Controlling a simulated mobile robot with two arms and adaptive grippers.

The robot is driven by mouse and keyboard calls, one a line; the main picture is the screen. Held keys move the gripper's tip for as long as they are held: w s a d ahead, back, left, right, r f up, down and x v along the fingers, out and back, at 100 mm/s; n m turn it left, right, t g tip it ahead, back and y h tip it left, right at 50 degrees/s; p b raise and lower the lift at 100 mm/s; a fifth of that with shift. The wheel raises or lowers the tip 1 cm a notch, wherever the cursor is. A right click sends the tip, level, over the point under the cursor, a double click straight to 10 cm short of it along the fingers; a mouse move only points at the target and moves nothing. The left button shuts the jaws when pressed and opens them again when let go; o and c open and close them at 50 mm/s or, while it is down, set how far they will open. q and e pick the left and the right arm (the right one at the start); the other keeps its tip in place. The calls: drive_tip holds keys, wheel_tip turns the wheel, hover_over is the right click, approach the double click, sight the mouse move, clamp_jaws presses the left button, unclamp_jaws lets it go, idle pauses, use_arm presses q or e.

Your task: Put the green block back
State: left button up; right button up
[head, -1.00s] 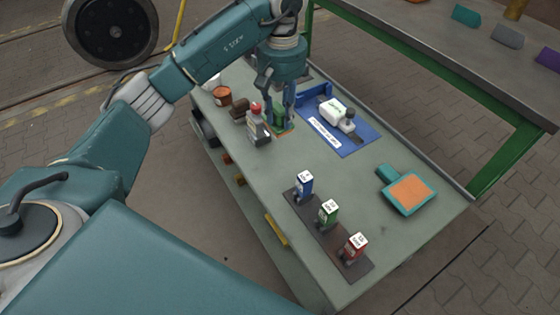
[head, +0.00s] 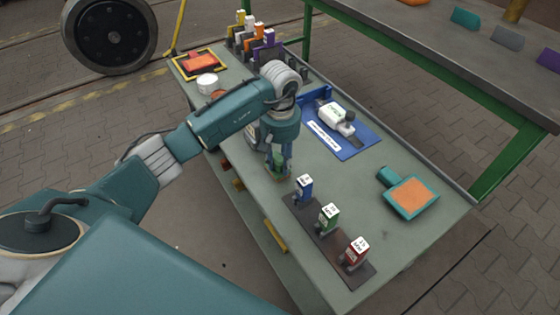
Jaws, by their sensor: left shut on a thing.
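My left gripper (head: 279,164) points down over the bench and is shut on a green block (head: 277,170). The block is small and partly hidden by the fingers. I cannot tell whether it touches the bench top. It is left of a dark strip (head: 317,238) that bears a blue block (head: 303,187), a second green block (head: 328,217) and a red block (head: 355,251), each with a white labelled top. My right gripper is not in view.
A blue mat (head: 352,147) with a white tool (head: 334,116) lies behind the gripper. A teal tray with an orange pad (head: 410,197) is at the right. Several coloured blocks stand at the far end, near a white cup (head: 207,84). The bench between strip and tray is clear.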

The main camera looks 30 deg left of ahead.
sight(280, 159)
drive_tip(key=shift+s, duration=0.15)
use_arm(q)
drive_tip(key=o, duration=1.2)
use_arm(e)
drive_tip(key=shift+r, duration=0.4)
use_arm(q)
drive_tip(key=shift+r, duration=0.1)
wheel_tip(280, 159, up, 12)
drive_tip(key=p, duration=0.1)
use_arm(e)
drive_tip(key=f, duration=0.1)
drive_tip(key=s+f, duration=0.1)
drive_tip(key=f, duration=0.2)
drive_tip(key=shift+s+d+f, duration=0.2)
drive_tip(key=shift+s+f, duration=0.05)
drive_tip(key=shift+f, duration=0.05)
